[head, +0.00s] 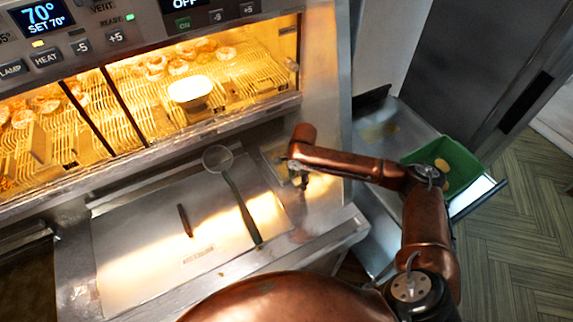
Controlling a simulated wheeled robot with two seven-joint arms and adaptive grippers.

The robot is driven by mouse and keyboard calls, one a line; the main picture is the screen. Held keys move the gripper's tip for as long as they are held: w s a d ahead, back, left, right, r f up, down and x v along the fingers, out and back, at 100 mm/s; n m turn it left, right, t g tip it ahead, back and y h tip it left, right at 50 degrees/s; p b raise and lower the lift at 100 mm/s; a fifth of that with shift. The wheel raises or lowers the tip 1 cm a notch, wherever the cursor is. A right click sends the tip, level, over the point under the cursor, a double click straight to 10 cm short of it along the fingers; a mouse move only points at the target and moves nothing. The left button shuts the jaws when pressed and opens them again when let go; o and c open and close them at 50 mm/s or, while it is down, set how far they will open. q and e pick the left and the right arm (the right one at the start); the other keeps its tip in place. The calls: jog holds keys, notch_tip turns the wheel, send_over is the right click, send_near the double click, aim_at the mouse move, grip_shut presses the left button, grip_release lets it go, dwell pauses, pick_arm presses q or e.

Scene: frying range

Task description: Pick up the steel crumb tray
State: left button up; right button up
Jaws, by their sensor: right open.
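My right gripper (299,178) is open and points down at the right end of the steel counter, below the heated cabinet. Its fingers are small and partly hidden by my copper wrist. A small steel piece (271,158), perhaps the edge of the crumb tray, shows just left of the gripper, partly covered by it. I cannot tell whether they touch. My left gripper is not in view.
A skimmer (236,198) and a dark stick (185,220) lie on the pale counter panel (130,255). The lit cabinet holds a white dish (190,90) and several food pieces. A green bin (455,165) stands at right, beyond my forearm.

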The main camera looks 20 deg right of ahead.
jog(key=shift+c, duration=0.3)
grip_shut()
dwell(0.3)
